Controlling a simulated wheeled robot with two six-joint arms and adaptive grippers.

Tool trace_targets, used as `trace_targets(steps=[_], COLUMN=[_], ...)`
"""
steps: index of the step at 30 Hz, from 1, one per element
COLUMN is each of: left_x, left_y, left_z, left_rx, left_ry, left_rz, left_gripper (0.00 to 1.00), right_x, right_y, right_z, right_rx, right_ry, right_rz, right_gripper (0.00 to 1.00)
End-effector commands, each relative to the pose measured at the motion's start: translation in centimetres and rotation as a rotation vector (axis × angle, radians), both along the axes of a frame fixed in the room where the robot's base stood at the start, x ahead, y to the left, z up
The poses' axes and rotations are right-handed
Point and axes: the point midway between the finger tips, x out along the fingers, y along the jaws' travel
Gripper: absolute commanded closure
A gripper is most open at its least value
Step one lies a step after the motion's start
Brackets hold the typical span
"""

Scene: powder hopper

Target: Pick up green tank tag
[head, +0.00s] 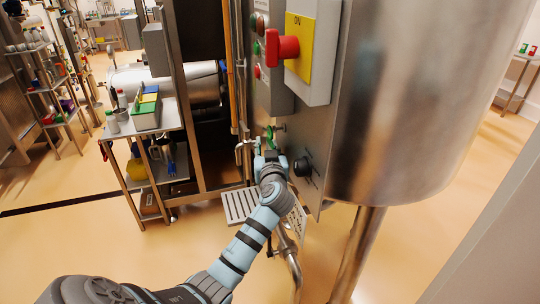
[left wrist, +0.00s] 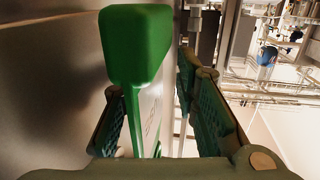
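The green tank tag (head: 270,133) hangs on the side of the steel panel, below the red push button. In the left wrist view the tag (left wrist: 137,45) is large and close, with a green top and edge and a white face. My left gripper (head: 267,150) is at the tag, reaching up from below. In the left wrist view its two fingers (left wrist: 155,95) are apart, with the tag's lower part between them. The tag is near the left finger, and a gap shows to the right finger. I cannot tell whether the left finger touches it. My right gripper is out of view.
A control box with a red switch (head: 283,47) on a yellow plate is above. A black knob (head: 302,167) is right of the gripper. The big steel tank (head: 420,100) fills the right. A small cart (head: 150,165) stands left.

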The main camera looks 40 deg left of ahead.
Motion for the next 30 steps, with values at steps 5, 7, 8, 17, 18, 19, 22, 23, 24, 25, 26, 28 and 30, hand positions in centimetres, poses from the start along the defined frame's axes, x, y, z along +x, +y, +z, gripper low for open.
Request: trace_targets(steps=[5,7,8,17,18,19,22,23,24,25,26,28,30], left_x=[0.36,0.35,0.35,0.32,0.33,0.32,0.32,0.32,0.33,0.33,0.36,0.41,0.5], left_y=[0.35,0.33,0.32,0.3,0.3,0.3,0.3,0.3,0.29,0.28,0.26,0.2,0.09], left_z=[-0.16,-0.17,-0.18,-0.18,-0.17,-0.18,-0.19,-0.18,-0.16,-0.12,-0.06,0.19,0.6], left_rx=[-0.002,-0.002,-0.002,-0.001,-0.001,-0.001,-0.001,-0.001,-0.001,-0.001,-0.001,-0.001,-0.001], left_ry=[0.001,0.001,0.001,0.001,0.001,0.001,0.001,0.001,0.001,0.001,0.001,0.001,0.001], left_rz=[0.0,0.0,0.0,0.0,0.0,0.0,0.0,-0.001,-0.001,-0.001,-0.001,-0.002,-0.004], left_gripper=[0.72,0.74,0.79,1.0,1.0,1.0,1.0,1.0,1.0,1.0,1.0,1.0,1.0], right_x=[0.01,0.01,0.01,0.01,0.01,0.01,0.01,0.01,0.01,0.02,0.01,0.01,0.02], right_y=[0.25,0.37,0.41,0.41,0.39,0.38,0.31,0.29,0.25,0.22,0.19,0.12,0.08], right_z=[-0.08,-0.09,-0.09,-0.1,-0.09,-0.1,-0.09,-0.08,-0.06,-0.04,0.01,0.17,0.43], right_rx=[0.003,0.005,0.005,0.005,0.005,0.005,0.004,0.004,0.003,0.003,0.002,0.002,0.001], right_ry=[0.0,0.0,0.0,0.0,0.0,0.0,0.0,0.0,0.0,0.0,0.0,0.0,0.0], right_rz=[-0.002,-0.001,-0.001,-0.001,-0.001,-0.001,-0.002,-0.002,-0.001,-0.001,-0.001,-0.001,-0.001], right_gripper=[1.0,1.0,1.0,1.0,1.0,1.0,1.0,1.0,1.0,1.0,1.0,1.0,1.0])
